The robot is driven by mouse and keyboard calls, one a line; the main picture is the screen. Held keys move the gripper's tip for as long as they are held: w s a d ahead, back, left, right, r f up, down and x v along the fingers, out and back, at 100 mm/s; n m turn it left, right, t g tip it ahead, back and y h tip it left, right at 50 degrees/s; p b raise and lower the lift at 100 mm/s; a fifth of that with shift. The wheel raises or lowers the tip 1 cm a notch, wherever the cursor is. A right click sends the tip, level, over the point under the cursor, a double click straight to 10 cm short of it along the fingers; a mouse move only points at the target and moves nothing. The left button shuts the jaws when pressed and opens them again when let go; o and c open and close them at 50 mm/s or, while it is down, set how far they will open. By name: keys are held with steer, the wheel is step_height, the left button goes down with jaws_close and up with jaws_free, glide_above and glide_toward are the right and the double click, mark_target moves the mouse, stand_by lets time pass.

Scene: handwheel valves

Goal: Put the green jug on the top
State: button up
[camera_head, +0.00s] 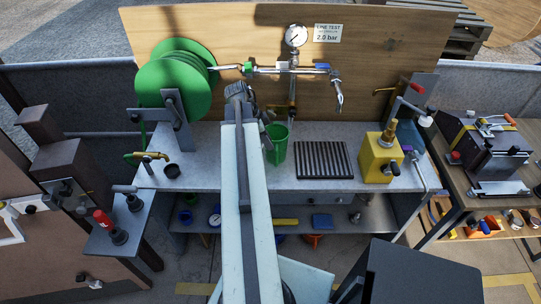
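The green jug (277,146) is upright over the grey bench top (205,165), just right of my arm. I cannot tell if its base rests on the surface or is slightly above it. My arm reaches up from the bottom of the view. My gripper (264,121) is at the left side of the jug's rim, small and dark, partly hidden behind the arm's end. Its fingers are too small to read, so I cannot tell if they hold the jug.
A black slatted grate (324,160) lies right of the jug, then a yellow pump box (381,157). A tap (338,92) and pipework with a gauge (296,36) hang above. A green hose reel (176,80) stands at left. A lower shelf (345,215) holds several items.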

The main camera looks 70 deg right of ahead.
steer(key=b+x, duration=0.6)
steer(key=x, duration=0.1)
steer(key=w+b+x, duration=0.1)
steer(key=b+x, duration=0.1)
steer(key=x, duration=0.1)
steer(key=shift+s+a+f+b, duration=0.1)
steer(key=shift+a+f+b, duration=0.2)
steer(key=shift+f+b, duration=0.1)
steer(key=shift+r, duration=0.2)
jaws_close()
stand_by(0.9)
